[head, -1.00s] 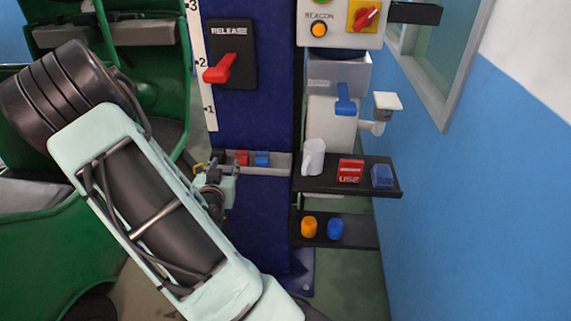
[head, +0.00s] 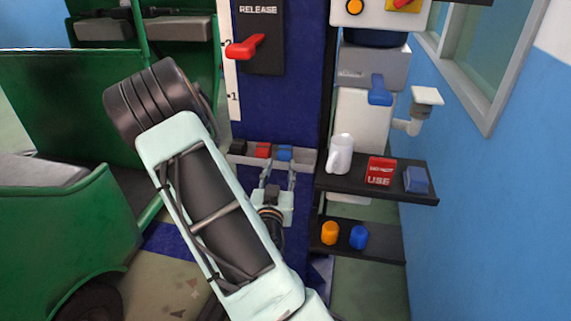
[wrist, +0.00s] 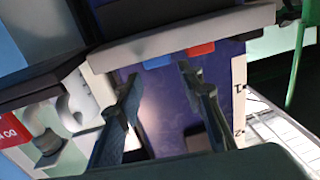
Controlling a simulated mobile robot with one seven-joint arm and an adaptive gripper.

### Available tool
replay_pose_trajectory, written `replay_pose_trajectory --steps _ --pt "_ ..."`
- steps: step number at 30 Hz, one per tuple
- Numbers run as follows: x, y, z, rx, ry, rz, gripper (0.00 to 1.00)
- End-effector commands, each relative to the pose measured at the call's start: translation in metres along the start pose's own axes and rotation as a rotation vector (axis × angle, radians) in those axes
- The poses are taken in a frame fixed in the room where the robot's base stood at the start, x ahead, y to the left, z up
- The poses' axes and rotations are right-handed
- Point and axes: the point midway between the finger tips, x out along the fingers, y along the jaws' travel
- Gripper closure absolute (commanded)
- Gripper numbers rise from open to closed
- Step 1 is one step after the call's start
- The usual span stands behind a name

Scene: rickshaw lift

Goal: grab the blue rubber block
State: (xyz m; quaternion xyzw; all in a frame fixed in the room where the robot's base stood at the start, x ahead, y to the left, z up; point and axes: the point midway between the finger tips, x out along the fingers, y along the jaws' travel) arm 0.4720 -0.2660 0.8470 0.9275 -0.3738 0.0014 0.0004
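A small blue block (head: 284,153) sits at the right end of a row in a narrow grey tray (head: 308,160) on the blue column, with a red block (head: 263,150) and a black block (head: 238,147) to its left. My gripper (head: 280,172) is open and empty just in front of the tray, near the blue block. In the wrist view, the blue block (wrist: 159,62) and red block (wrist: 201,49) show at the grey ledge beyond my open fingers (wrist: 158,80). Another blue block (head: 416,180) lies on the black shelf at right; I cannot tell which is rubber.
Orange (head: 330,232) and blue (head: 358,237) cylinders stand on the lower shelf. A red release lever (head: 245,47) juts above the tray. A green rickshaw (head: 60,220) is at left.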

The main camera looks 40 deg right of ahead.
Motion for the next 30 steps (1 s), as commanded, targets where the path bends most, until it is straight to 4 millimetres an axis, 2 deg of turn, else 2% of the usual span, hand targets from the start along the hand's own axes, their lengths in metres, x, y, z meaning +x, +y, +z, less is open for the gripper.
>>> replay_pose_trajectory --steps 1,11,18,26,30 --pt "0.002 0.000 0.005 0.004 0.003 0.001 0.65" --pt "0.010 0.003 0.006 0.003 0.000 -0.001 0.65" --pt "0.029 0.002 0.005 0.003 0.001 -0.001 0.65" --pt "0.037 0.003 0.002 0.000 -0.002 -0.001 0.65" --pt "0.052 0.003 0.001 -0.001 -0.001 0.000 0.65"
